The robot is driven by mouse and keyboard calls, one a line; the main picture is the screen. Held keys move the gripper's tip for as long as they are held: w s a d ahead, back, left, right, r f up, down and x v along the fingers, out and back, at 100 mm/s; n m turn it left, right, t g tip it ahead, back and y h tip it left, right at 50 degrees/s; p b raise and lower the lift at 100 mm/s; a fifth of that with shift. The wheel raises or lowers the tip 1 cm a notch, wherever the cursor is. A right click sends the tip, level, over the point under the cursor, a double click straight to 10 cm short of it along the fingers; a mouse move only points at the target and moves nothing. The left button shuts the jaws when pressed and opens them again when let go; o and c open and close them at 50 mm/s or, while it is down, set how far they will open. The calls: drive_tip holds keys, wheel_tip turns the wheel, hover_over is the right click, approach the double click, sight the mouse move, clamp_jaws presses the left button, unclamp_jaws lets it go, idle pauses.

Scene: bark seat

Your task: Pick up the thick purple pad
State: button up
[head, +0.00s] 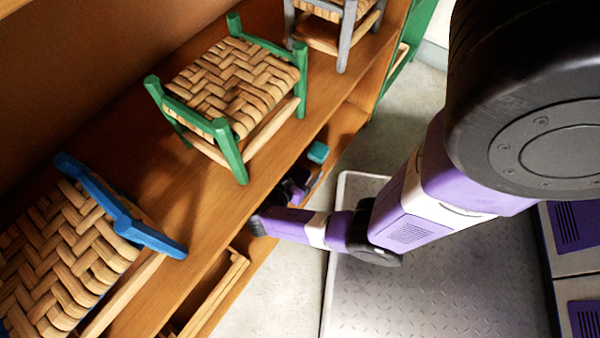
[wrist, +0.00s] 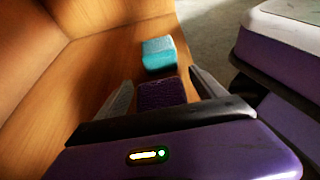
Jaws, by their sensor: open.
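The thick purple pad (wrist: 161,93) is a dark purple, rough-textured block lying on a wooden shelf board, seen in the wrist view. My gripper (wrist: 160,79) is open, with one grey finger on each side of the pad. The pad's near part is hidden by the gripper body. I cannot tell whether either finger touches it. In the head view my gripper (head: 297,186) reaches into the lower shelf, and the pad there cannot be told apart clearly from the dark gripper parts.
A teal block (wrist: 158,54) lies just beyond the pad; it also shows in the head view (head: 318,153). Above is a shelf top (head: 205,215) with a green stool (head: 228,90), a blue stool (head: 75,250) and a grey stool (head: 335,25). A wooden wall borders the lower shelf.

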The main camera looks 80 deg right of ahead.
drive_tip(key=shift+s+d, duration=0.1)
drive_tip(key=shift+d, duration=0.1)
drive_tip(key=c, duration=1.4)
